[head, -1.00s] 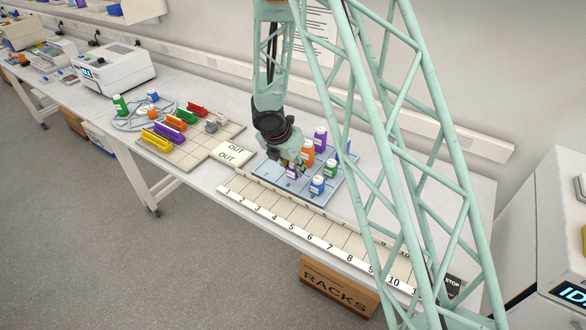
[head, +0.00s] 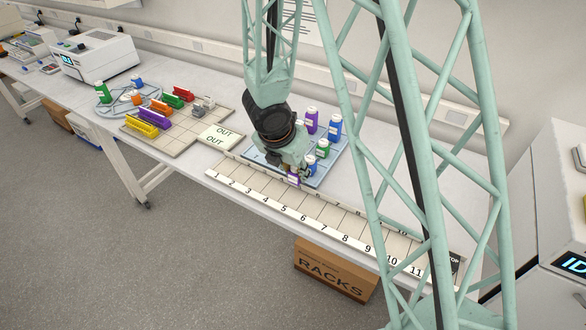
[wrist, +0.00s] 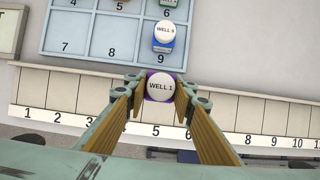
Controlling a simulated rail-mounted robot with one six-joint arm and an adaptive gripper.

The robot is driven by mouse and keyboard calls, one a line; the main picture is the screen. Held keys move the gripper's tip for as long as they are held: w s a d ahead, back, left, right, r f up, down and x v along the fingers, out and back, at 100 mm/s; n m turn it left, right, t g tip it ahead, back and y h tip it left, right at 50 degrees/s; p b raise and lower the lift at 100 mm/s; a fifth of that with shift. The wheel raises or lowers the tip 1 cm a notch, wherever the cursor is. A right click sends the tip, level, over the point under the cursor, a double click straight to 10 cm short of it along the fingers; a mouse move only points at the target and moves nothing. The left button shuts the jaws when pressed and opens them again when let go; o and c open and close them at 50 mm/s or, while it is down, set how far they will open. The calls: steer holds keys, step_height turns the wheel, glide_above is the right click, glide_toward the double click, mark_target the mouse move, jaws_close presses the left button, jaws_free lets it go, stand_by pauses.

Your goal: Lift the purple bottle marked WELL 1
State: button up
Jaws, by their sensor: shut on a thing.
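The purple bottle with a white cap marked WELL 1 (wrist: 160,87) is between the fingers of my gripper (wrist: 159,80) in the wrist view. My gripper is shut on it, with a finger on either side. In the head view the purple bottle (head: 293,178) shows under my gripper (head: 291,168), at the front edge of the blue numbered tray (head: 322,182). In the wrist view it appears over the edge of the numbered strip, outside the tray cells. The fingers are partly hidden by my wrist in the head view.
The blue bottle marked WELL 9 (wrist: 164,36) stands in cell 9. Another purple bottle (head: 311,121), a blue one (head: 335,128) and a green one (head: 323,148) stand on the tray. The numbered strip (head: 290,206) is empty. An OUT plate (head: 221,136) lies left.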

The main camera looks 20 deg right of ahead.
steer(key=shift+s, duration=0.75)
steer(key=shift+r, duration=0.1)
steer(key=shift+w, duration=0.1)
